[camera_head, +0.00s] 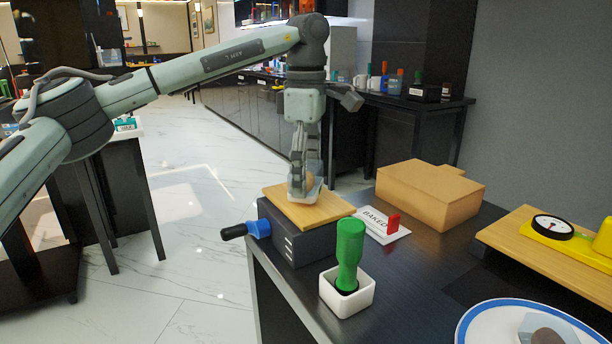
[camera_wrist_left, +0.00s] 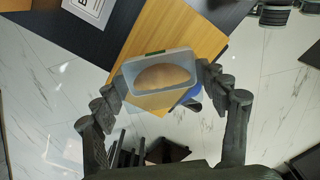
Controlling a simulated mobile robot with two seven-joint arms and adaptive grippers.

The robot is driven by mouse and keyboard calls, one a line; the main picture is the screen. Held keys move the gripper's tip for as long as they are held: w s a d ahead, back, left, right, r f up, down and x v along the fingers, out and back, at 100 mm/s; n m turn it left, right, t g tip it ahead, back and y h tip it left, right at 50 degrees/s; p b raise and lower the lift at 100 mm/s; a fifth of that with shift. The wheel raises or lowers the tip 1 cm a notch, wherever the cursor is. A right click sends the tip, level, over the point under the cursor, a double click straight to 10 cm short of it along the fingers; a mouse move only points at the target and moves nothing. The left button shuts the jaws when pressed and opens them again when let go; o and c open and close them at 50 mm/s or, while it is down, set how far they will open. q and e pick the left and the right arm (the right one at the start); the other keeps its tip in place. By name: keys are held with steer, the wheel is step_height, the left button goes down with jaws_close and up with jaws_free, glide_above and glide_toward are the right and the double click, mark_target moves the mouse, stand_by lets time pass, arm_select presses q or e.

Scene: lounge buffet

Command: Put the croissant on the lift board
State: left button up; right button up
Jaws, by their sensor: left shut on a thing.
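The croissant (camera_wrist_left: 163,77) is a golden-brown half-moon in a clear, shallow holder (camera_wrist_left: 148,61). My left gripper (camera_head: 303,188) points down at the lift board and is shut on this holder, one finger on each side, as the left wrist view also shows. The lift board (camera_head: 325,212) is a light wooden plate on a dark box with a crank. The holder is over the board's left part, very low; I cannot tell whether it touches. The fingers partly hide the croissant in the head view. My right gripper is not in view.
A blue and black crank (camera_head: 247,229) sticks out left of the lift. Close by are a green-handled tool (camera_head: 349,255) in a white cup, a BAKED card (camera_head: 378,228) and a tan box (camera_head: 430,193). A yellow scale (camera_head: 560,232) and a blue-rimmed plate (camera_head: 478,318) are at right.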

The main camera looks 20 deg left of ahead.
arm_select(q)
steer(key=shift+f, duration=0.35)
steer(key=shift+f, duration=0.2)
steer(key=o, duration=0.9)
steer(key=shift+c, duration=0.2)
steer(key=shift+o, duration=1.4)
